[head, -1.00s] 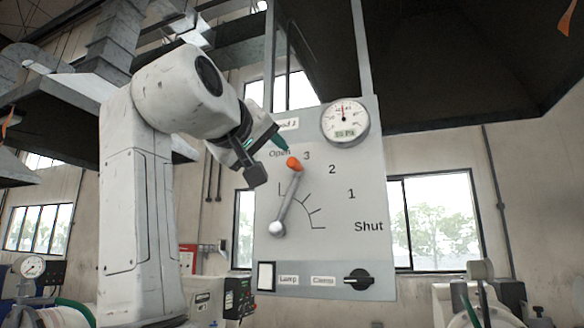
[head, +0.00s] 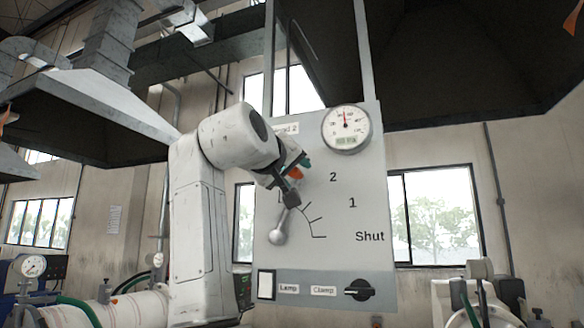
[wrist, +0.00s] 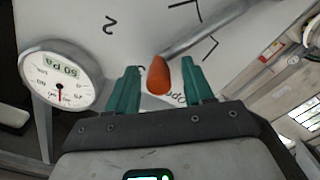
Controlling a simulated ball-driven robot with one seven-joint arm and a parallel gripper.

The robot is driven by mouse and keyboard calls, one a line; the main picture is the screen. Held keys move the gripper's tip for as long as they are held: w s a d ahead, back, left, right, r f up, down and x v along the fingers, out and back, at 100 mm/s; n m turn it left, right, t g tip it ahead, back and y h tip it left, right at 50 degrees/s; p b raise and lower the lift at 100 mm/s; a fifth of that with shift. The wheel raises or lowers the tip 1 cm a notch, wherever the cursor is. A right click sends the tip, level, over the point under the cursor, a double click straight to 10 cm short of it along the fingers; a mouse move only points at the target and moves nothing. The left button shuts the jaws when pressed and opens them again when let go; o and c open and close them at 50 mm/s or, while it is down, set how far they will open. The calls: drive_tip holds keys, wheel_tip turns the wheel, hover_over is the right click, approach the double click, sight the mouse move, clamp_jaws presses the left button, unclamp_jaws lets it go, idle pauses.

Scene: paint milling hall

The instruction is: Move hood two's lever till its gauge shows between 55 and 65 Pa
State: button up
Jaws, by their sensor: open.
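Hood two's lever (head: 285,215) is a metal rod with an orange knob (head: 296,173), pivoting on the grey panel (head: 345,265). It leans up and slightly right, toward the Open end of its scale. My gripper (head: 297,170) is open at the knob and hides the upper scale marks. In the wrist view the orange knob (wrist: 158,76) sits between the two teal fingers (wrist: 160,88), with a gap on each side. The round gauge (head: 346,128) has its needle near the top. Its display (wrist: 62,66) seems to show about 60 Pa in the wrist view, though the digits are small.
A black Clamp knob (head: 360,290) and a white Lamp switch (head: 266,285) sit low on the panel. A dark hood (head: 460,70) hangs behind at upper right. The panel right of the lever, by the marks 2, 1 and Shut, is clear.

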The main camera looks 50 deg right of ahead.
drive_tip(key=shift+c, duration=0.2)
clamp_jaws()
idle(0.3)
